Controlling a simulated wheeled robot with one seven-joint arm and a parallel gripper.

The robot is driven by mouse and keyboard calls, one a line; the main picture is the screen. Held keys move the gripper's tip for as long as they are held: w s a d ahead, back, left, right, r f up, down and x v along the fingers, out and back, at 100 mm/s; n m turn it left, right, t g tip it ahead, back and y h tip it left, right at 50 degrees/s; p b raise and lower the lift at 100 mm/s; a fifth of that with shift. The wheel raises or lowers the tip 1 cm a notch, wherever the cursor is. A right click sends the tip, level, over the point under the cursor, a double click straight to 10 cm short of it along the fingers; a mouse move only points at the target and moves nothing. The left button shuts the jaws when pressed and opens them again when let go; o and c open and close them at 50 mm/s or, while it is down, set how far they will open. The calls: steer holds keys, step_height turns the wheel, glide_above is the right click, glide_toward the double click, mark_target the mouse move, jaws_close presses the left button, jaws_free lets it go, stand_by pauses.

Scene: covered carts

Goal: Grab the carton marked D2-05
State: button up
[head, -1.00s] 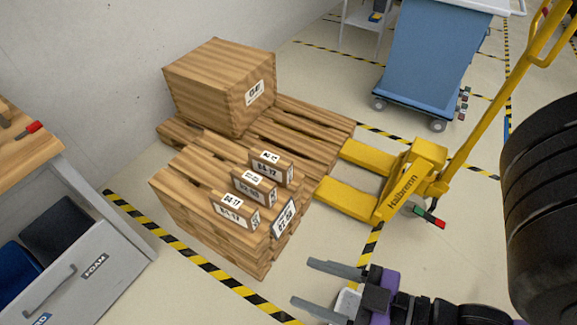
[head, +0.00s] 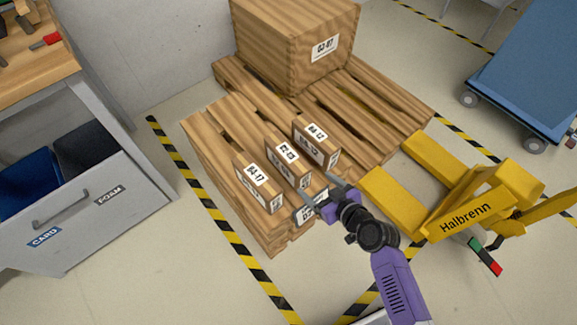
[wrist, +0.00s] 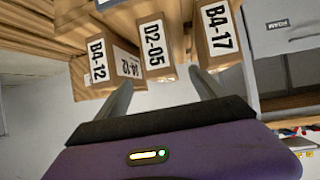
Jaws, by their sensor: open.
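My gripper (head: 320,196) is open and empty at the label end of the row. In the wrist view, my fingertips (wrist: 163,82) lie to either side of the D2-05 carton's near end, apparently just short of it.
A yellow pallet jack (head: 470,205) stands to the right. A grey cabinet with an open drawer (head: 90,215) is at left. Striped tape (head: 233,235) marks the floor.

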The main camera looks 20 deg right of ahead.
steer(key=n+y+b, duration=0.1)
steer(key=y, duration=0.1)
glide_toward(288, 153)
steer(key=shift+w+a+f, duration=0.15)
steer(key=shift+w+f, duration=0.4)
steer(key=shift+w, duration=0.05)
steer(key=shift+w+a+f, duration=0.2)
steer(key=shift+w+f, duration=0.4)
steer(key=x, duration=0.5)
steer(key=b+x, duration=0.1)
steer(key=x, duration=0.1)
steer(key=shift+w+a+r, duration=0.15)
steer(key=shift+w+r, duration=0.1)
jaws_close()
steer(key=shift+r, duration=0.1)
